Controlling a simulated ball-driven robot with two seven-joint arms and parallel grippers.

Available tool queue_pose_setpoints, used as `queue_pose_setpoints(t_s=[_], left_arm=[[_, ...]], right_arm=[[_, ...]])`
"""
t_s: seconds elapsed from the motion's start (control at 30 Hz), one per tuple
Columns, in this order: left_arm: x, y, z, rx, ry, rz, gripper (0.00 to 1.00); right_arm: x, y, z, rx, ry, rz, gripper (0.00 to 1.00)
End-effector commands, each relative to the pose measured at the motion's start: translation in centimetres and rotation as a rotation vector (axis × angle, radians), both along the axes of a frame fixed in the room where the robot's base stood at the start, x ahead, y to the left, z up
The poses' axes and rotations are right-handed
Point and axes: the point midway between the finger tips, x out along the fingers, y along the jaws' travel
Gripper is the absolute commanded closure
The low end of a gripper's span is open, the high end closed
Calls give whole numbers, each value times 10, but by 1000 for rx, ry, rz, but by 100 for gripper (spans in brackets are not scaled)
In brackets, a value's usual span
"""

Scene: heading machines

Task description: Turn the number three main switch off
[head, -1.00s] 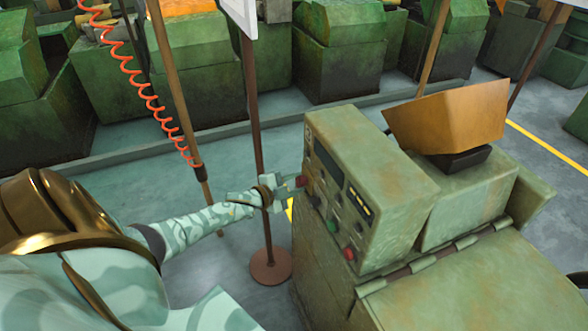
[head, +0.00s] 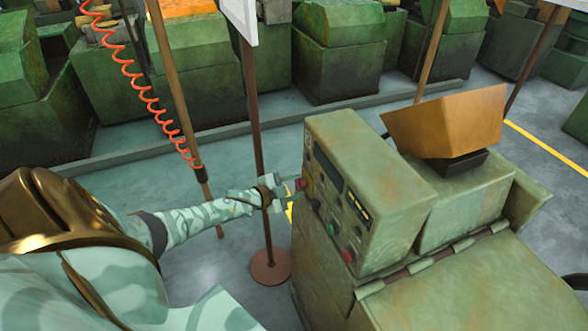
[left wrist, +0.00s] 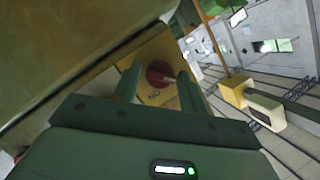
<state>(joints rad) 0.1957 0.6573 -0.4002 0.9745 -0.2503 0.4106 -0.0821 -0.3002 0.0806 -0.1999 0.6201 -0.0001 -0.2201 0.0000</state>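The main switch (head: 301,184) is a red knob on a yellow plate on the left side of the near machine's control box. In the left wrist view the red knob (left wrist: 159,74) sits on its yellow plate, straight ahead between my fingers. My left gripper (head: 283,192) is just left of the switch, pointing at it. In the left wrist view its two fingers (left wrist: 160,82) stand apart with nothing gripped, and a small gap seems to lie between fingertips and knob. The knob's exact setting is too small to tell. My right gripper is not in view.
The control box (head: 375,190) carries a green button (head: 331,227) and a red button (head: 348,256). A brown post on a round base (head: 270,267) stands close behind my left gripper. A coiled red cord (head: 130,75) hangs at left. Green machines line the back.

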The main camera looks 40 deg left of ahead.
Motion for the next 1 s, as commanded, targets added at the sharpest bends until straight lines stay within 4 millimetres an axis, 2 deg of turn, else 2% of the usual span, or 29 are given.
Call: queue_pose_setpoints(t_s=[0.33, 0.47, 0.57, 0.8, 1.0], left_arm=[[-1, 0, 1, 1, -1, -1, 45], [-14, 3, 4, 1, 1, 0, 45], [-33, 6, 10, 2, 3, -2, 45], [-94, 18, 26, 1, 4, -2, 45], [-133, 26, 38, 2, 3, -2, 45]], right_arm=[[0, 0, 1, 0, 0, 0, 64], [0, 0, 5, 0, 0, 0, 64], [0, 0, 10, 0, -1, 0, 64], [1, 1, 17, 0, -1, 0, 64], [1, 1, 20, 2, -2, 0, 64]])
